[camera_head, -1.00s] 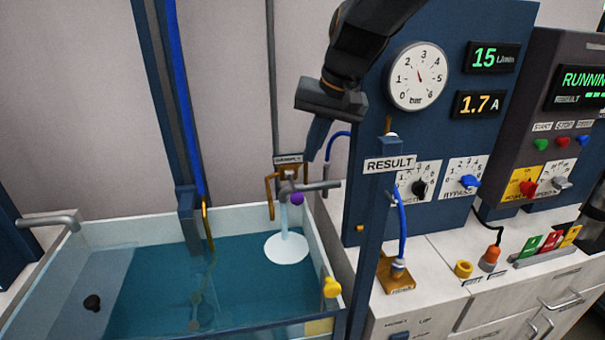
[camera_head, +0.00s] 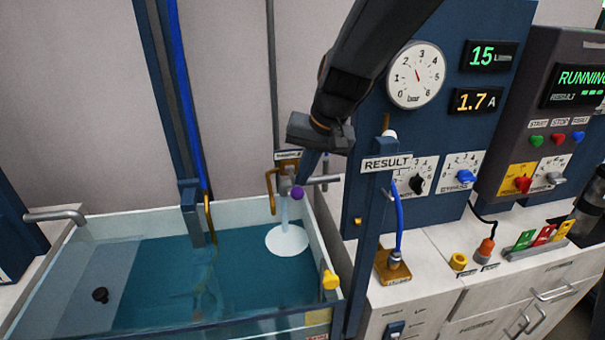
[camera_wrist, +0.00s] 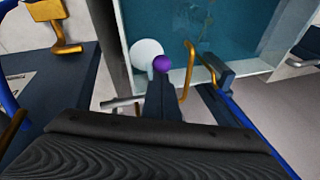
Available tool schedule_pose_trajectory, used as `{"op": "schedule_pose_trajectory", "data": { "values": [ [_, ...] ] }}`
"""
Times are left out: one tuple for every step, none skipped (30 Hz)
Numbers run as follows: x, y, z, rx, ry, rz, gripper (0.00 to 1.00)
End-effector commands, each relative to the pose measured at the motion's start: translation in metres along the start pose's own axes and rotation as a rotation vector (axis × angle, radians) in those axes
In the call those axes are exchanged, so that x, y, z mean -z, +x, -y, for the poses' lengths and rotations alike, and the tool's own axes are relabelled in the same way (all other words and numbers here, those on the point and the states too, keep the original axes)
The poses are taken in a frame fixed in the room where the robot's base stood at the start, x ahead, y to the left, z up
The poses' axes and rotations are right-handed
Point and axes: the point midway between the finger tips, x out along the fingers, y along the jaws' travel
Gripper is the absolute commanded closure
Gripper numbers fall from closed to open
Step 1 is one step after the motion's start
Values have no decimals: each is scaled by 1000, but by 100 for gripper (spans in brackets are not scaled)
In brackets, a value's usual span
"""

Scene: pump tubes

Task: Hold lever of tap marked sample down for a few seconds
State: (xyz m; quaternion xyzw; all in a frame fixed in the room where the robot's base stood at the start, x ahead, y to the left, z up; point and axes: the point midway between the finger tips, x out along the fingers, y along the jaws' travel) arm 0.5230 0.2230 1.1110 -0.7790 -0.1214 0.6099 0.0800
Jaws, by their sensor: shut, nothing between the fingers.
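The sample tap (camera_head: 285,172) is on the back wall above the right end of the water tank, under a small label partly hidden by my gripper. A purple ball knob (camera_head: 297,192) is at its lever end, and a pale water stream (camera_head: 284,210) runs below it. My gripper (camera_head: 303,176) is shut and empty, pointing down with its tips right at the knob. In the wrist view the purple knob (camera_wrist: 162,62) shows just beyond the dark fingers (camera_wrist: 160,92). I cannot tell whether they touch. The fingers hide part of the lever.
The tank (camera_head: 240,222) holds blue water, with a white round patch (camera_head: 288,240) under the stream. A grey horizontal bar (camera_head: 325,180) sticks out beside the tap.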

Motion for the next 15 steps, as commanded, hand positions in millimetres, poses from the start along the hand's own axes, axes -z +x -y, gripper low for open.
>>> {"op": "schedule_pose_trajectory", "data": {
  "values": [
    [-1,3,-1,2,-2,-8,100],
    [-1,4,-1,4,-3,-15,100],
    [-2,5,-2,7,-6,-26,100],
    [-3,6,-2,9,-8,-35,100],
    [-4,8,-3,11,-11,-45,100],
    [-4,10,-3,15,-14,-59,100],
    [-5,11,-4,17,-16,-69,100],
    [-6,12,-5,19,-18,-78,100],
    [-8,14,-5,21,-21,-90,100],
    [-9,15,-6,23,-23,-97,100],
    [-10,17,-7,24,-24,-103,100],
    [-12,21,-8,24,-24,-106,100],
    [-14,23,-9,25,-25,-107,100],
    [-15,26,-10,25,-25,-106,100],
    [-16,28,-11,25,-25,-106,100]
  ]
}}
